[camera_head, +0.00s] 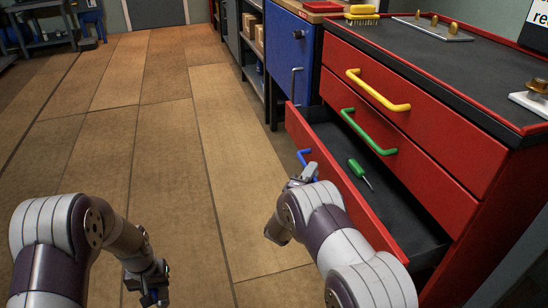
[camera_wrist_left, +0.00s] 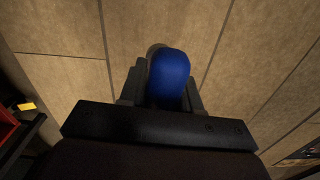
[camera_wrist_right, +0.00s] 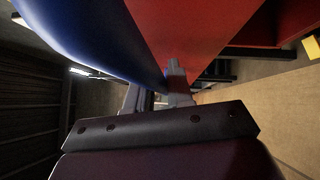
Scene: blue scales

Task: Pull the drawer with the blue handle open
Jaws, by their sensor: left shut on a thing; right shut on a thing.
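The red drawer (camera_head: 303,129) with the blue handle (camera_head: 303,155) is the lowest in the red cabinet and stands pulled out, its dark inside showing. My right gripper (camera_head: 306,174) is shut on the blue handle; my arm partly hides the drawer front. In the right wrist view the handle (camera_wrist_right: 85,35) runs large and blurred beside the red front. My left gripper (camera_head: 152,286) is low over the floor at the left, away from the cabinet. In the left wrist view it is shut on a rounded blue object (camera_wrist_left: 169,78), mostly hidden in the head view.
A green screwdriver (camera_head: 357,168) lies inside the open drawer. Drawers with a yellow handle (camera_head: 378,91) and a green handle (camera_head: 367,132) above are closed. A yellow brush (camera_head: 361,13) sits on the cabinet top. A blue cabinet (camera_head: 291,52) stands behind. The floor at left is clear.

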